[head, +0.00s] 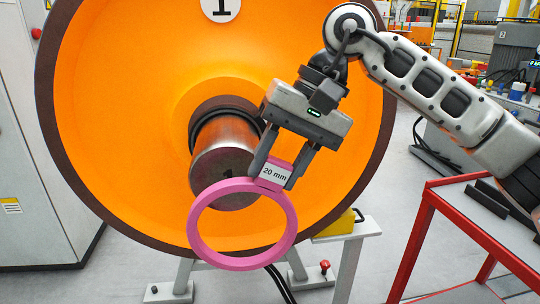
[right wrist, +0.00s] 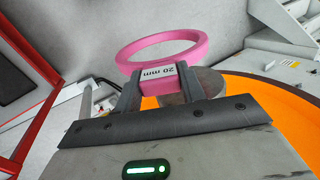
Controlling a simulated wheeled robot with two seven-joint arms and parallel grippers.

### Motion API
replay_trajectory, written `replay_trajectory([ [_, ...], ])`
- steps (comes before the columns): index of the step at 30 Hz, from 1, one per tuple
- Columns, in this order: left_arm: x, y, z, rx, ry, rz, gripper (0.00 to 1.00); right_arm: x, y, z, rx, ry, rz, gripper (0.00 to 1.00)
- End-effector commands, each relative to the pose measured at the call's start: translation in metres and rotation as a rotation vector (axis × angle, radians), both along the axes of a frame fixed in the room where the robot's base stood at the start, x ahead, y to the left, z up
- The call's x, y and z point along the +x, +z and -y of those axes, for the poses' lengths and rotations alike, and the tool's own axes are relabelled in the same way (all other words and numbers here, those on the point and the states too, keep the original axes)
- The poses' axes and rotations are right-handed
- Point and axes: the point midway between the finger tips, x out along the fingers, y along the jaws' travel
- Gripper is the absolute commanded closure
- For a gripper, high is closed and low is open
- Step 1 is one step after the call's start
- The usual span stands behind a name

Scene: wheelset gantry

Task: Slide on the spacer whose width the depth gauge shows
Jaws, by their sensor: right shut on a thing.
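A pink spacer ring (head: 203,237) with a tab marked "20 mm" hangs from my right gripper (head: 276,173), which is shut on the tab. In the head view the ring is in front of and below the end of the steel axle (head: 222,160), overlapping its lower edge. The ring does not appear to be around the axle. The axle sticks out of the orange wheel (head: 110,120), marked "1". In the right wrist view the ring (right wrist: 130,57) shows beyond the fingers, with the axle (right wrist: 207,82) partly behind the gripper. The depth gauge cannot be made out. My left gripper is not in view.
A small stand (head: 366,228) with a yellow item (head: 336,224) is right of the wheel's lower edge. A red-framed table (head: 470,232) with dark bars is at the right. A grey cabinet (head: 30,150) stands at the left.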

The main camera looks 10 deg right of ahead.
Motion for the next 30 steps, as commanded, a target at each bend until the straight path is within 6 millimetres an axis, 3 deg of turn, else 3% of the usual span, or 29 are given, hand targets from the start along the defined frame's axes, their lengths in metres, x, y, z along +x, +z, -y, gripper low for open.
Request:
replay_trajectory([
  [3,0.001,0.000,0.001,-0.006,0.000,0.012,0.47,-0.008,0.029,-0.009,0.037,0.010,0.036,0.90],
  [7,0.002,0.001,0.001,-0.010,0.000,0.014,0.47,-0.012,0.043,-0.012,0.053,0.016,0.048,0.90],
  [19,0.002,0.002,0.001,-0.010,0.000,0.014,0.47,-0.014,0.044,-0.013,0.054,0.017,0.047,0.90],
  [30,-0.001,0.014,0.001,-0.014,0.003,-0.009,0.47,0.016,0.047,-0.013,0.053,0.015,0.044,0.90],
])
